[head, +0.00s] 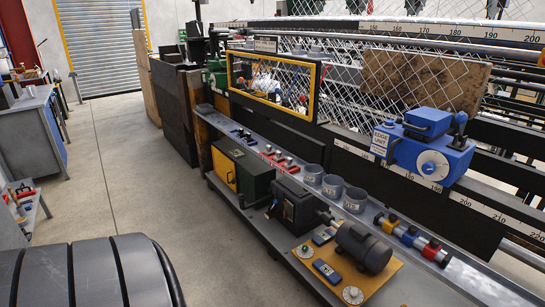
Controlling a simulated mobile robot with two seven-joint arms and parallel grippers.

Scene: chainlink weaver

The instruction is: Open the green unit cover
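A dark green box (254,162) with a yellow front panel (225,170) sits on the low grey shelf along the machine. Its top looks closed. A green machine part (214,70) stands farther back, left of a yellow-framed window (272,80). I cannot tell for certain which of these is the green unit with the cover. Neither of my grippers is in view.
A blue edge unit (425,148) sits on the machine rail at the right. The grey shelf also bears a black box (297,205), grey cups (333,186) and a motor (362,247). A workbench (30,130) stands at the left. Floor (125,165) between is clear.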

